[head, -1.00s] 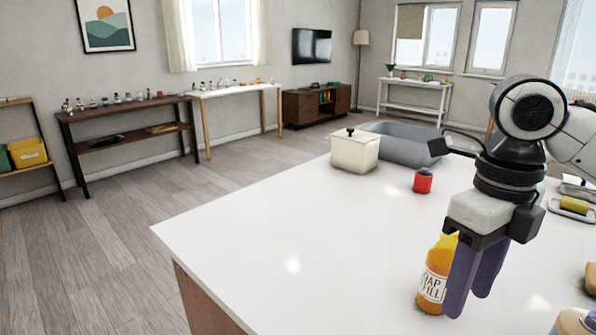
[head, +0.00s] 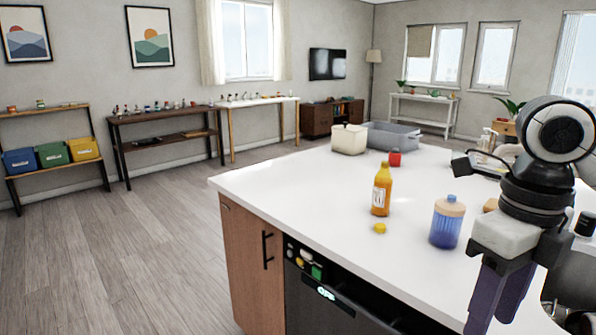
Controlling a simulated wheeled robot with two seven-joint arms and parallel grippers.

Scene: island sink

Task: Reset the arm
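My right gripper (head: 492,318) hangs at the right of the head view with its purple fingers pointing down, in front of the island's front edge. The fingers show close side by side and nothing shows between them; I cannot tell how wide the gap is. An orange soap refill bottle (head: 381,190) stands upright on the white island top (head: 300,185), apart from the gripper. A small yellow cap (head: 380,228) lies in front of it. My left gripper is not in view.
A blue jar with a tan lid (head: 447,222) stands between the bottle and my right arm. A red-capped container (head: 395,158), a cream canister (head: 349,139) and a grey basin (head: 392,136) are farther back. A dark dishwasher front (head: 335,300) is below the counter. The floor at left is clear.

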